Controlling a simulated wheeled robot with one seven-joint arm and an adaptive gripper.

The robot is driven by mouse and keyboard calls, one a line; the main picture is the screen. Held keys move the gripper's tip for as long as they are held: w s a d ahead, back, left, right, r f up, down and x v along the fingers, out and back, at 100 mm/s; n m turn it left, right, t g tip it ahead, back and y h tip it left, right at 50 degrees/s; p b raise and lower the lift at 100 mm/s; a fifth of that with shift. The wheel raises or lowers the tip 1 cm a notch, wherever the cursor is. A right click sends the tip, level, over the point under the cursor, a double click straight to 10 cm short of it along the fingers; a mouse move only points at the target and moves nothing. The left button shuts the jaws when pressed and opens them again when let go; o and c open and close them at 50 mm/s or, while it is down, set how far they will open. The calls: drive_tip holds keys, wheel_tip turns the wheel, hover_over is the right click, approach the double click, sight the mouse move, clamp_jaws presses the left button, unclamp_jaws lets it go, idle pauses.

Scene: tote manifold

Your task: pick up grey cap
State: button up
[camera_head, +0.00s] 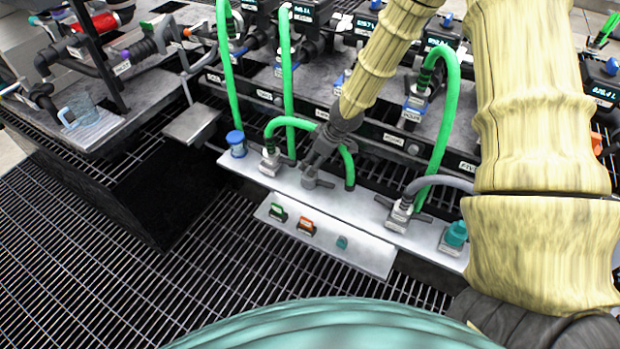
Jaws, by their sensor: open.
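My gripper (312,170) is at the end of my pale yellow arm, just above the light grey metal plate (345,205) in the middle of the view. It is open, with its fingers pointing down. A small dark grey piece (318,182) with a side wing shows at the fingertips, low on the plate. It may be the grey cap, but the fingers hide part of it and I cannot tell. Contact is also unclear. No other grey cap stands out.
A blue cap (236,145) stands at the plate's left end and a teal cap (455,235) at its right end. A green hose (347,165) passes close by my gripper. A lower ledge (320,255) holds green, orange and teal pieces. Dark grating (180,290) is clear in front.

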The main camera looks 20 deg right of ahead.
sight(310, 166)
drive_tip(key=x, duration=0.4)
drive_tip(key=shift+b, duration=0.3)
drive_tip(key=shift+s+b+x, duration=0.15)
drive_tip(key=shift+b+x, duration=0.25)
drive_tip(key=shift+x, duration=0.85)
drive_tip(key=shift+s+b+x, duration=0.1)
drive_tip(key=shift+b+x, duration=0.25)
drive_tip(key=shift+x, duration=0.9)
drive_tip(key=shift+a, duration=0.1)
drive_tip(key=c, duration=1.2)
